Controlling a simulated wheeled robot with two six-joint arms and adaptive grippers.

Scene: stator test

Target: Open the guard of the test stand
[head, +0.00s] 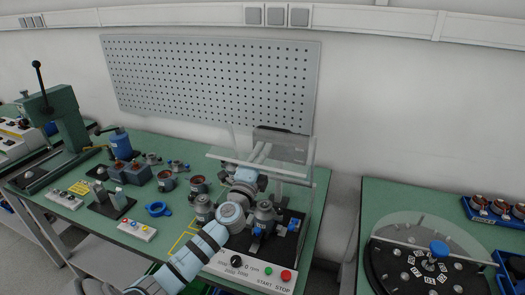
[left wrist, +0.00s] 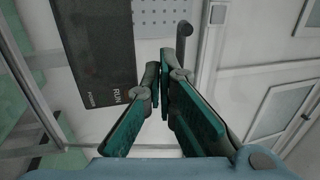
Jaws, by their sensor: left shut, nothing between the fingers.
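The test stand (head: 247,266) is at the right end of the left bench, with a dial and green and red buttons on its front. Its clear guard (head: 222,155) spans above the stand in the head view; I cannot tell its exact angle. My left gripper (head: 261,152) is shut and empty, up at the guard, its arm crossing in front of the stand. In the left wrist view the shut fingers (left wrist: 164,72) point toward a dark rod with a rounded end (left wrist: 185,40); contact is unclear. A dark panel marked RUN and POWER (left wrist: 100,50) is beside them. My right gripper is not in view.
Several motor parts (head: 166,181) and a blue ring (head: 157,209) lie left of the stand. A green press (head: 68,130) stands far left. A perforated board (head: 210,80) hangs behind. A round turntable (head: 400,270) is on the right bench, across a gap.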

